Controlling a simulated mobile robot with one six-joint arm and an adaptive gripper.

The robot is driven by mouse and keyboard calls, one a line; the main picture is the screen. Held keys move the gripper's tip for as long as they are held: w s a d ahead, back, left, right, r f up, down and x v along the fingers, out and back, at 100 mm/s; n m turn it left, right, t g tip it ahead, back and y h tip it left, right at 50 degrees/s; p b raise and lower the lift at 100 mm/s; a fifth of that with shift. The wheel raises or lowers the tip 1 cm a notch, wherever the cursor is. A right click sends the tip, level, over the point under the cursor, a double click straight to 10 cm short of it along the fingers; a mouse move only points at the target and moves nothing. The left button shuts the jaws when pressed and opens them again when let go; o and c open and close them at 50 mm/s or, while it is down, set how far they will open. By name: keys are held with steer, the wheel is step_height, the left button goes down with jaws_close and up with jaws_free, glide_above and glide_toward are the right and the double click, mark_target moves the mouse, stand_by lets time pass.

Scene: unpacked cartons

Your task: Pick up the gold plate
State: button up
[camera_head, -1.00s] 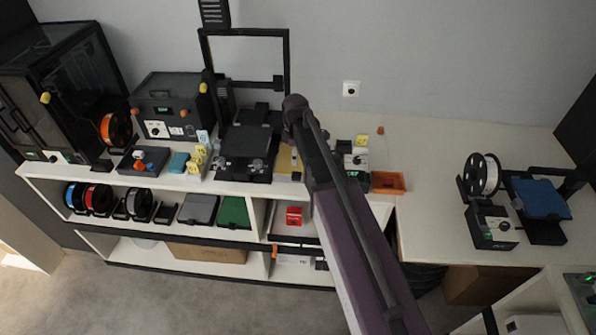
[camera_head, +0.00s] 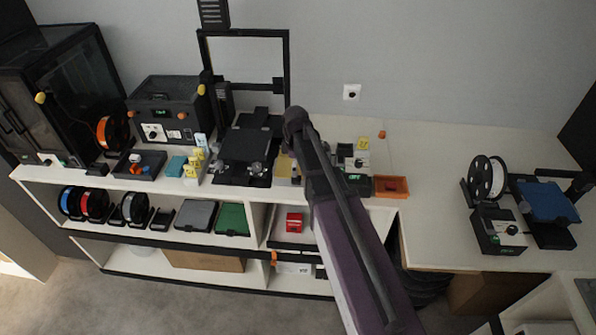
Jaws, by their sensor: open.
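A gold-yellow flat piece (camera_head: 283,167), which looks like the gold plate, shows as a narrow strip on the white bench top. It lies just right of the black open-frame printer. My arm crosses in front of it and hides its right part. The arm comes up from the lower right and ends in view at a dark joint above the plate.
Left of the plate stands the black printer (camera_head: 246,145). Right of my arm are a small control box (camera_head: 353,160) and an orange tray (camera_head: 391,187). Several spools and a green plate (camera_head: 232,218) sit on the shelf below.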

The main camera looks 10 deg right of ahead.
steer(key=shift+f, duration=0.1)
steer(key=shift+d+f+b, duration=0.1)
steer(key=shift+f+b, duration=2.45)
steer(key=shift+b, duration=0.05)
jaws_close()
